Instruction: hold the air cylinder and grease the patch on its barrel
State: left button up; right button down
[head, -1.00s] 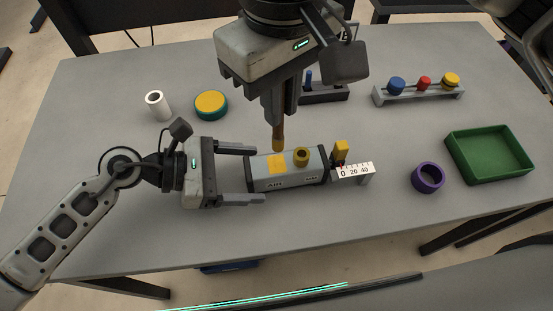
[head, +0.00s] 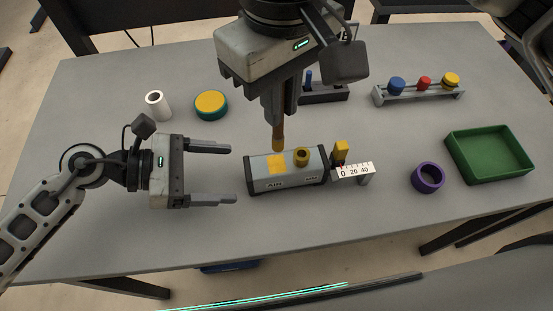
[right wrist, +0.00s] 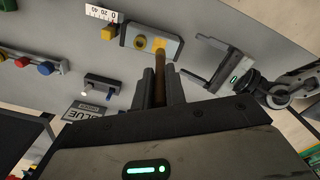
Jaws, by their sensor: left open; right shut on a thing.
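The air cylinder (head: 287,182), a grey block-like barrel with dark end caps, lies on the table. It also shows in the right wrist view (right wrist: 130,35). An orange-yellow patch (head: 275,164) and a brass-coloured round port (head: 302,156) are on its top. My right gripper (head: 279,119) is shut on a brown stick-like applicator (head: 278,135), pointing down at the patch. In the right wrist view the applicator (right wrist: 160,85) ends at the patch; I cannot tell whether it touches. My left gripper (head: 233,173) is open and empty, its fingertips just left of the cylinder's left end.
A scale plate (head: 355,170) and a yellow block (head: 340,147) stand at the cylinder's right end. A purple ring (head: 428,178) and green tray (head: 527,173) are on the right. A yellow-topped green tin (head: 211,104) and white roll (head: 158,106) are back left. A rack (head: 420,96) of coloured knobs stands back right.

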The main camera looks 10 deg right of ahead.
pick_arm(q)
jog(key=shift+o, duration=0.3)
jog(key=o, duration=0.5)
jog(key=shift+c, duration=0.2)
jog(key=shift+a, duration=0.1)
